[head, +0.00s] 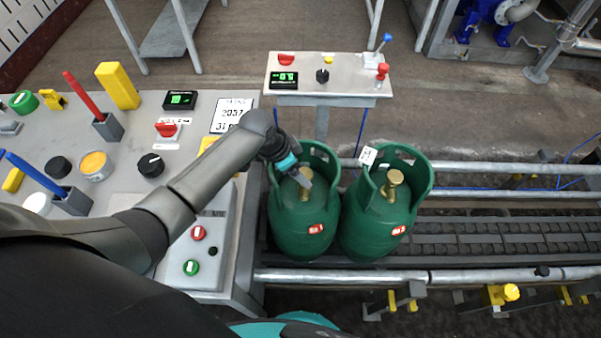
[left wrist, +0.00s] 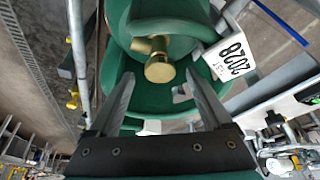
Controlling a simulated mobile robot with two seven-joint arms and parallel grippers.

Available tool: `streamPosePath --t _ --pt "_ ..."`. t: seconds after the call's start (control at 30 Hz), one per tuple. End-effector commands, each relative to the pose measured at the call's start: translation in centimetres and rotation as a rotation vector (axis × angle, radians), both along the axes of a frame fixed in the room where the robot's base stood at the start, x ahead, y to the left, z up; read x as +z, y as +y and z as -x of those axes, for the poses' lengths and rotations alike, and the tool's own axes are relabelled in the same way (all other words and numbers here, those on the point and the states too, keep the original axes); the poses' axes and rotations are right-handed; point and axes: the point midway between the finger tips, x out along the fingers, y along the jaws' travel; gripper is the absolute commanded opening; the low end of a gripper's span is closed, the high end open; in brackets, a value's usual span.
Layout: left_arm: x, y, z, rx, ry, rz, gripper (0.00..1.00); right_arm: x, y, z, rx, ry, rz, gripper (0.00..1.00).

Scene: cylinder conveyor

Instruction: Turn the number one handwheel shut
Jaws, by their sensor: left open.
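Two green gas cylinders stand upright side by side on the conveyor, the left cylinder (head: 300,232) and the right cylinder (head: 370,232). Each has a brass valve inside its collar. My left gripper (head: 302,175) is over the left cylinder's collar, close to its brass handwheel (head: 306,192). In the left wrist view the open fingers (left wrist: 161,85) point at a brass handwheel (left wrist: 160,68), which lies just beyond and between the tips. Contact cannot be made out. The right cylinder's brass valve (head: 393,180) also shows. I cannot read a number one on either handwheel. My right gripper is not in view.
A white tag (head: 368,155) sits at the right cylinder's collar. A control panel (head: 320,90) with knobs stands behind the cylinders. A grey console (head: 130,180) with buttons and holders is at the left. Conveyor rails (head: 480,276) run right; the belt there is clear.

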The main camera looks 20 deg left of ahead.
Motion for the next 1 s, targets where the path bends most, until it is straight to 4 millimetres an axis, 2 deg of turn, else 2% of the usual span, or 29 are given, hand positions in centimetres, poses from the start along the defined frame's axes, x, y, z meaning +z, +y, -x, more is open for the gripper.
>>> streamPosePath --t 0.2,0.5,1.0 --pt "-1.35 -0.44 -0.41 -0.001 -0.001 0.0 0.83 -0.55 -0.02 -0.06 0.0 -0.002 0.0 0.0" --pt "-1.44 -0.47 -0.42 -0.001 0.0 0.0 0.83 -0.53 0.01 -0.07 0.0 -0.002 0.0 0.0" --pt "-1.42 -0.46 -0.41 0.0 0.0 0.0 0.27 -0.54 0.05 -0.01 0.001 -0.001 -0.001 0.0"
